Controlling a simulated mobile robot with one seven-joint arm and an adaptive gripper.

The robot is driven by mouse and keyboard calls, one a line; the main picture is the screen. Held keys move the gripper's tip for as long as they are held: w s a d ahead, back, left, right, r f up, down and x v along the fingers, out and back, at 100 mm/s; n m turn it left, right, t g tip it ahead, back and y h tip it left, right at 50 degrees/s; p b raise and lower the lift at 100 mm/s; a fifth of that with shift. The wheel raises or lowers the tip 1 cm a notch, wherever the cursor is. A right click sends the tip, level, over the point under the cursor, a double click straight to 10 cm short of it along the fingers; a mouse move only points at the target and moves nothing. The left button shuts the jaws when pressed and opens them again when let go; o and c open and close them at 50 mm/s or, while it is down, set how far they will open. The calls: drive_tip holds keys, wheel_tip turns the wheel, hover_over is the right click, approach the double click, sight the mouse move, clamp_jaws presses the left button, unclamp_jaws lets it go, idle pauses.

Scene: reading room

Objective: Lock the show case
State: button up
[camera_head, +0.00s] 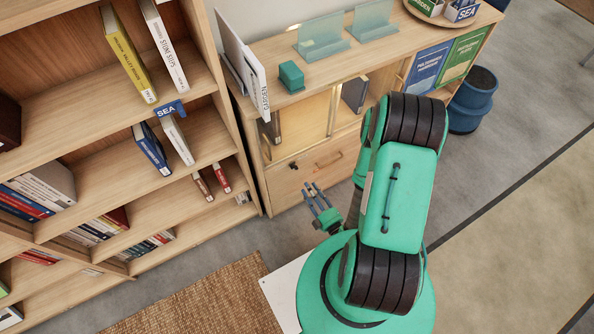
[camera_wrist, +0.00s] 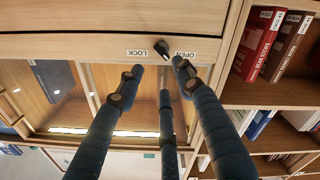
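The show case (camera_head: 349,127) is a low wooden cabinet with a lit glass front and a wooden panel below it. In the wrist view its panel (camera_wrist: 95,47) carries a small black lock knob (camera_wrist: 162,48) between upside-down labels, LOCK (camera_wrist: 137,53) on the left and OPEN (camera_wrist: 185,54) on the right. The knob is slanted, its lower end leaning toward the OPEN side. My gripper (camera_wrist: 158,70) is open and empty, its three blue fingers spread toward the knob. Contact cannot be told. In the head view my gripper (camera_head: 322,208) is in front of the cabinet, apart from it.
A tall bookshelf (camera_head: 100,180) stands close on the left. Acrylic stands (camera_head: 321,38), a green box (camera_head: 291,76) and a leaning white panel (camera_head: 258,85) are on the cabinet top. A blue stool (camera_head: 471,100) stands at the right end. Floor (camera_head: 510,180) is clear on the right.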

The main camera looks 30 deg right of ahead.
sight(296, 169)
drive_tip(key=shift+w+b, duration=1.1)
drive_tip(key=shift+w, duration=4.65)
clamp_jaws()
